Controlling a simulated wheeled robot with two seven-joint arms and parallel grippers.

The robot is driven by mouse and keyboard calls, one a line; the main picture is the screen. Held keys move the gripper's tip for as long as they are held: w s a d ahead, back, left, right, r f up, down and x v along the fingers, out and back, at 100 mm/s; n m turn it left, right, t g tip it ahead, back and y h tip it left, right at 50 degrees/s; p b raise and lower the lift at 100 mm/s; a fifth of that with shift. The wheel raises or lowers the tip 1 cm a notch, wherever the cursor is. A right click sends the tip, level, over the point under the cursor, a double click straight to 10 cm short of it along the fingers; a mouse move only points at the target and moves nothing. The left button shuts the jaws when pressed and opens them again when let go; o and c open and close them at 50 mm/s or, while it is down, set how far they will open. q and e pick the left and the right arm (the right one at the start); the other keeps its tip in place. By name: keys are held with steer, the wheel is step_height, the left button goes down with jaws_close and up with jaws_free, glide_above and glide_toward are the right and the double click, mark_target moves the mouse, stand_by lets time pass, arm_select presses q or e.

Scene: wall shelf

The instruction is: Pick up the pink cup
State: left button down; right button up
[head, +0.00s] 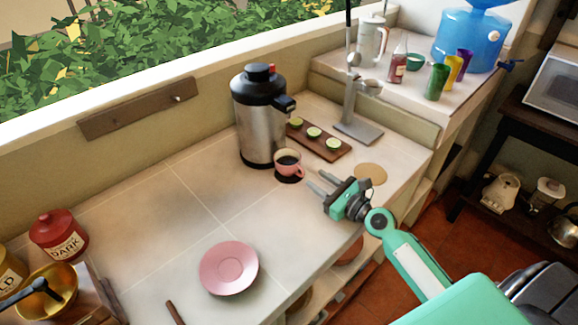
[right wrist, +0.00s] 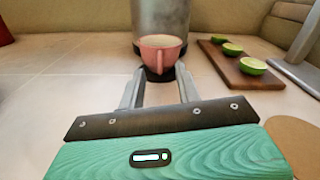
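My right gripper (head: 315,182) is open and empty, just to the right of and nearer than the cup in the head view. In the right wrist view its two fingers (right wrist: 158,84) are spread and point at the cup, with the cup a little beyond the tips. My left gripper is not in view.
A wooden board (head: 318,140) with lime halves lies behind the cup, beside a metal stand (head: 358,130). A round tan coaster (head: 370,173) lies right of my gripper. A pink saucer (head: 229,268) lies at the front. The counter's middle (head: 170,210) is clear.

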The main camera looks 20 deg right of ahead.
mark_target(291, 167)
steer(key=p+x, duration=0.1)
steer(key=x, duration=0.4)
steer(key=shift+w, duration=0.15)
steer(key=shift+a, duration=0.1)
jaws_close()
